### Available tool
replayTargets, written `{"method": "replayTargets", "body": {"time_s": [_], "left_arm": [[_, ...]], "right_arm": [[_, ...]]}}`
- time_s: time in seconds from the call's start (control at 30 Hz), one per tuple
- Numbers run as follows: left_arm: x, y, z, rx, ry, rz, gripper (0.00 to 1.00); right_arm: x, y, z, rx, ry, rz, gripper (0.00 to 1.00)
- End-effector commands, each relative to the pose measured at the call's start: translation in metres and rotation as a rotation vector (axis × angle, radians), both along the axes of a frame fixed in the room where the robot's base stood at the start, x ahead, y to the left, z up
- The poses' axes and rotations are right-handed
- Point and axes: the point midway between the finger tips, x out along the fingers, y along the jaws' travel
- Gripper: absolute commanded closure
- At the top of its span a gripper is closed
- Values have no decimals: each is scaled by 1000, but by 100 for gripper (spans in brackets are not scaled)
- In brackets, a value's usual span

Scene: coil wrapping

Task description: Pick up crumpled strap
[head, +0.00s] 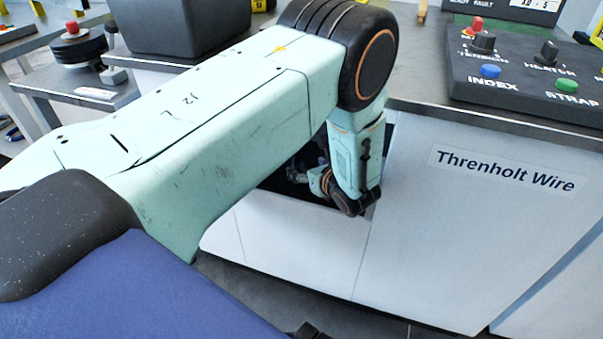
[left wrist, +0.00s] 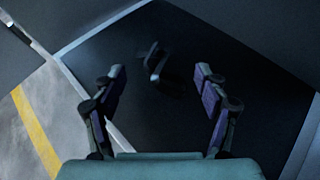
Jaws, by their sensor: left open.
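My left arm reaches across the head view and down into a dark opening in the front of a white cabinet. My left gripper (head: 303,174) is partly hidden there by my own wrist. In the left wrist view the left gripper (left wrist: 160,82) is open, with its two fingers well apart and nothing between the pads. A small dark curled thing, which looks like the crumpled strap (left wrist: 154,62), lies on a dark surface just beyond the fingertips, roughly midway between them. It is dim, and its exact shape is hard to tell. I cannot make it out in the head view.
The white cabinet front (head: 450,240) is labelled Threnholt Wire. A control panel (head: 530,85) with coloured buttons and knobs stands on top at the right. A grey bin (head: 180,25) stands at the back left. A yellow floor line (left wrist: 35,130) shows at the left wrist view's left.

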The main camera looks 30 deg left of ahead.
Motion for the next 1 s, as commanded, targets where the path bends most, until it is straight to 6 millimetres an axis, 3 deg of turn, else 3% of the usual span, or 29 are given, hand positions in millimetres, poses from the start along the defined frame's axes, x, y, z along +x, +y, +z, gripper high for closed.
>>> {"method": "replayTargets", "body": {"time_s": [0.2, 0.47, 1.0], "left_arm": [[11, 19, -11, -1, 0, 2, 27], [13, 22, -10, 0, 0, 1, 27], [13, 22, -10, -1, 1, 1, 73]], "right_arm": [[0, 0, -12, 0, 0, 0, 60], [0, 0, -11, 0, 0, 0, 60], [0, 0, -11, 0, 0, 0, 60]]}}
